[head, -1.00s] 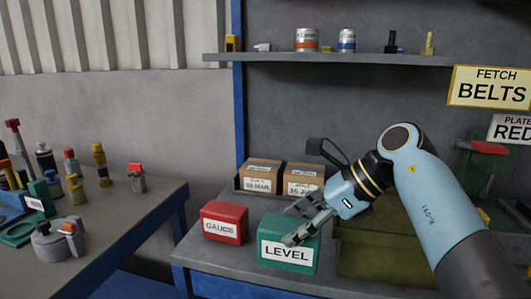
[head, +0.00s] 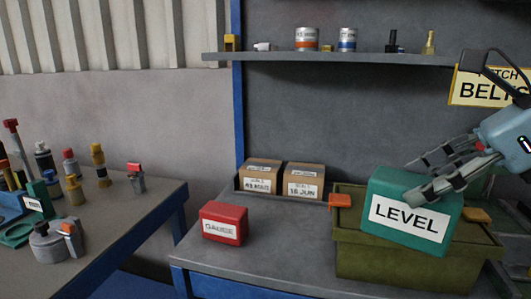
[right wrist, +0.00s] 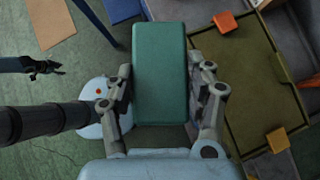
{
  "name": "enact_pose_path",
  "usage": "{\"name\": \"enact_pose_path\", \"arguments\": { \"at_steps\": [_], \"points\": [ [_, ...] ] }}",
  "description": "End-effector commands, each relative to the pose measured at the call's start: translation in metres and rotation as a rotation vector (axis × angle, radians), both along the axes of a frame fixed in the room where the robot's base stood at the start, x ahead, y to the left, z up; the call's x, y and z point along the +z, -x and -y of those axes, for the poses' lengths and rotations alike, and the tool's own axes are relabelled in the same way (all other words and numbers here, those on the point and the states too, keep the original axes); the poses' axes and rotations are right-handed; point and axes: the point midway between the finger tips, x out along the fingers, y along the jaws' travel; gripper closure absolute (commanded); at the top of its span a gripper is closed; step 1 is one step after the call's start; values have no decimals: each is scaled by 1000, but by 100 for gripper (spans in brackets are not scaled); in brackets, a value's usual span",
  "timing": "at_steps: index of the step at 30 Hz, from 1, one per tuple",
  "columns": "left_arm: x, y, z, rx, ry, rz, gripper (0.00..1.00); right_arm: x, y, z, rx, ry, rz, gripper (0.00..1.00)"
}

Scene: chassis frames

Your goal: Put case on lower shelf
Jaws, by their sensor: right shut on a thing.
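My right gripper (head: 440,175) is shut on the green case (head: 408,217) labelled LEVEL. In the head view the case is tilted and held in front of and above the olive crate on the bench. In the right wrist view the green case (right wrist: 160,72) lies between the two fingers of my right gripper (right wrist: 160,90). A red case (head: 225,223) labelled GAUGE stands on the bench to the left. One wall shelf (head: 330,57) shows. A small dark claw, seemingly my left gripper (right wrist: 45,68), shows in the right wrist view, too small to read.
The olive crate (head: 400,268) with orange latches stands on the bench (head: 265,262). Two cardboard boxes (head: 262,176) stand at the back. Cans and small items stand on the shelf. A side table with tools (head: 120,218) is at left. The bench front is bare.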

Motion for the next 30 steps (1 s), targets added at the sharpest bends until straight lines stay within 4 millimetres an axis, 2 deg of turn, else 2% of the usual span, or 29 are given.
{"name": "enact_pose_path", "arguments": {
  "at_steps": [3, 6, 12, 30],
  "points": [
    [-26, 1, -1, -1, -1, -1, 60, -26, 1, 1, -4, -3, -4, 100],
    [-42, 4, 0, 0, 0, -6, 60, -43, 1, 1, -4, -3, -7, 100],
    [-61, 6, 0, 0, 1, -10, 60, -64, 0, 1, -4, -2, -10, 100],
    [-61, 6, 0, 0, 1, -10, 60, -64, 0, 1, -4, -2, -10, 100]
  ]
}}
